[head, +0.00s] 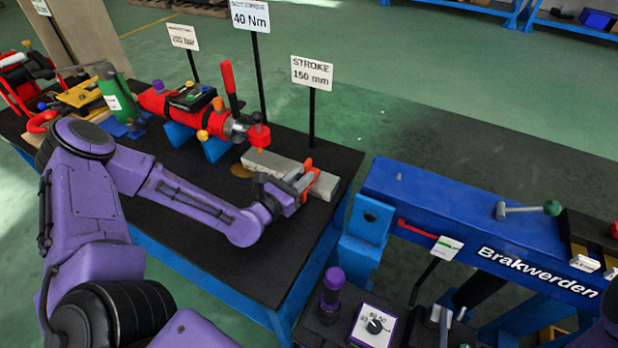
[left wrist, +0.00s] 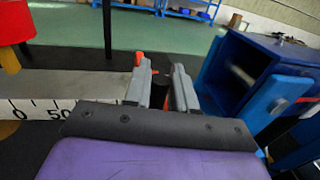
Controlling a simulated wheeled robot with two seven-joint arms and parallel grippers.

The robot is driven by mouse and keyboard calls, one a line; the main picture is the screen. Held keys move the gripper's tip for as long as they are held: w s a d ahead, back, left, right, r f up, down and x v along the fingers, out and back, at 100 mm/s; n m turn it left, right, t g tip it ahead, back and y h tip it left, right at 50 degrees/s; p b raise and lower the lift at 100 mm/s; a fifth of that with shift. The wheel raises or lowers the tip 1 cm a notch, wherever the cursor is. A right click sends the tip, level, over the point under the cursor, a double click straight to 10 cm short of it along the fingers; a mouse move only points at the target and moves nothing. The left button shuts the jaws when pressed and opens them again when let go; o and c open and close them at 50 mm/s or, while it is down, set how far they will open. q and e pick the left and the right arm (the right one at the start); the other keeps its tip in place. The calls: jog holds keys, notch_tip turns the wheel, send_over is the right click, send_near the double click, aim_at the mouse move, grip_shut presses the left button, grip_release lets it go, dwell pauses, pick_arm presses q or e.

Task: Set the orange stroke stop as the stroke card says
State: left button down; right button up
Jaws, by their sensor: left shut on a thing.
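The stroke card (head: 312,72) stands on a post behind the bench and reads "STROKE 150 mm". A pale grey rail (head: 262,160) lies on the black bench; in the left wrist view its scale (left wrist: 40,105) shows 0 and 50, and the higher marks are hidden by my gripper. The orange stroke stop (head: 308,164) is toward the right end of the rail, mostly hidden by my fingers; a bit of orange shows in the left wrist view (left wrist: 138,58). My left gripper (head: 299,184) is shut on the stop. My right gripper is not in view.
A red tool (head: 185,105) on blue supports points its red head (head: 258,135) above the rail's left end. Cards reading 40 Nm (head: 250,15) and 200 bar (head: 183,37) stand behind. A blue "Brakwerden" machine (head: 440,205) is right of the bench.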

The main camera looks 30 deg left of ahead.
pick_arm(q)
jog(key=shift+d, duration=0.1)
jog(key=c, duration=1.1)
grip_release()
jog(key=shift+o, duration=0.2)
jog(key=s+p, duration=0.1)
jog(key=s, duration=0.2)
jog(key=s+a+p, duration=0.1)
jog(key=s+p, duration=0.1)
jog(key=s, duration=0.1)
jog(key=s+p, duration=0.1)
jog(key=s, duration=0.3)
jog(key=shift+a+r, duration=0.2)
jog(key=shift+s+f, duration=0.15)
jog(key=shift+s, duration=0.05)
